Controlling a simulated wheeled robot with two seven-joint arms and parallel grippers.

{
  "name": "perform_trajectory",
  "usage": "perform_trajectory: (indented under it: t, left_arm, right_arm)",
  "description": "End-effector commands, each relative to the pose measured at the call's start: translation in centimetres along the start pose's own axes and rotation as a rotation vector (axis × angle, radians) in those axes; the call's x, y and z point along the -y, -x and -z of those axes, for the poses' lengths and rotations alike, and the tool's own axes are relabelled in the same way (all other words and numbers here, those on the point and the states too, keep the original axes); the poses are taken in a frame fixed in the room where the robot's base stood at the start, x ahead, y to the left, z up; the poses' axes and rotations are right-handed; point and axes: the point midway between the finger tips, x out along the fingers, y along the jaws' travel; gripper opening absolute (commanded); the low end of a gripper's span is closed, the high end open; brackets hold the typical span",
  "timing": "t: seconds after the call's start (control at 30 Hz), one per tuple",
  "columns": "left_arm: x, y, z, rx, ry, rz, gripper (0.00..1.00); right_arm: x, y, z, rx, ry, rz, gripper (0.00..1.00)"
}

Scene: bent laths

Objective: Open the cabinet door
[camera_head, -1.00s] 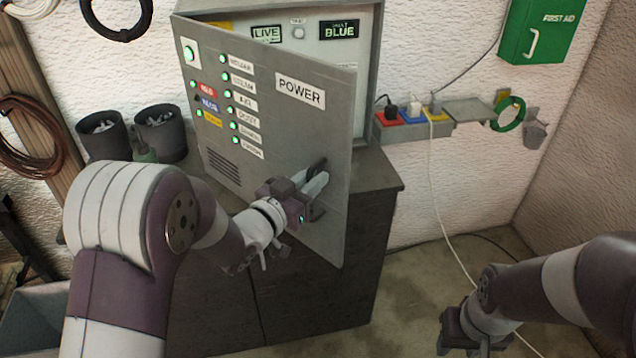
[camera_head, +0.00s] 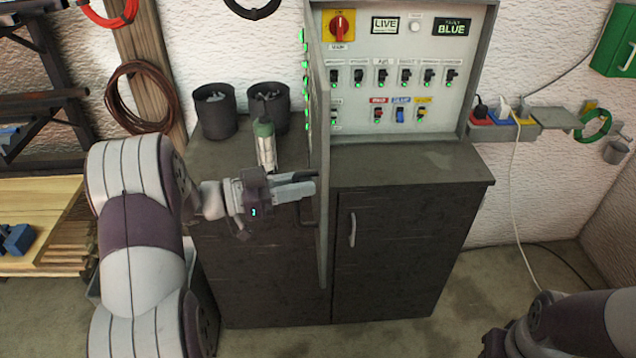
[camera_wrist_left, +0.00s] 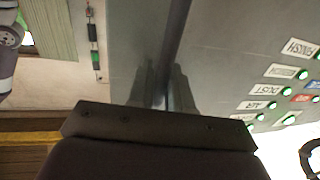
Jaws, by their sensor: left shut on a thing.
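The grey cabinet (camera_head: 484,75) on the dark counter stands open, with its switch panel in plain view. Its door (camera_head: 321,110) is swung out toward me and shows nearly edge-on in the head view. My left gripper (camera_head: 304,189) is at the door's front face, on its left side, shut on the dark door handle. The handle is mostly hidden by the fingers. In the left wrist view the fingers (camera_wrist_left: 165,88) reach toward the door's labelled face (camera_wrist_left: 225,65). My right gripper (camera_head: 497,345) is at the bottom right, partly cut off, and its jaws are unclear.
The dark counter (camera_head: 415,165) carries two black cups (camera_head: 215,112) and a green-topped bottle (camera_head: 264,145) behind my left gripper. A wooden bench (camera_head: 35,215) stands at the left. Floor to the right of the counter is clear apart from cables.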

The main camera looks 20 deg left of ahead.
Motion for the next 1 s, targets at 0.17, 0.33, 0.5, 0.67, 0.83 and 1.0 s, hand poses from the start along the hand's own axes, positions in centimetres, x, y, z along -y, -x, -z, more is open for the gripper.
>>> perform_trajectory:
  t: [0.17,0.33,0.5,0.67,0.83,1.0]
  left_arm:
    - [0.3,0.7,0.3,-0.005,-0.004,0.002,0.00]
    - [0.3,0.7,0.3,-0.005,-0.005,0.002,0.00]
    - [0.3,0.7,0.3,-0.005,-0.006,0.002,0.00]
    - [0.3,0.7,0.2,-0.004,-0.004,0.002,0.36]
    - [0.3,0.7,0.1,-0.003,-0.003,0.003,0.36]
    - [0.3,3.1,-0.4,-0.002,-0.004,0.007,0.36]
  right_arm:
    - [0.0,0.1,0.0,0.000,0.000,0.000,0.43]
    - [0.0,0.1,0.0,0.000,0.000,0.000,0.43]
    - [0.0,0.1,0.0,0.000,0.000,0.000,0.43]
    - [0.0,0.1,0.0,0.000,0.000,0.000,0.43]
    - [0.0,0.0,0.0,0.000,0.000,0.000,0.43]
    - [0.0,-1.4,-0.2,0.000,0.000,0.000,0.43]
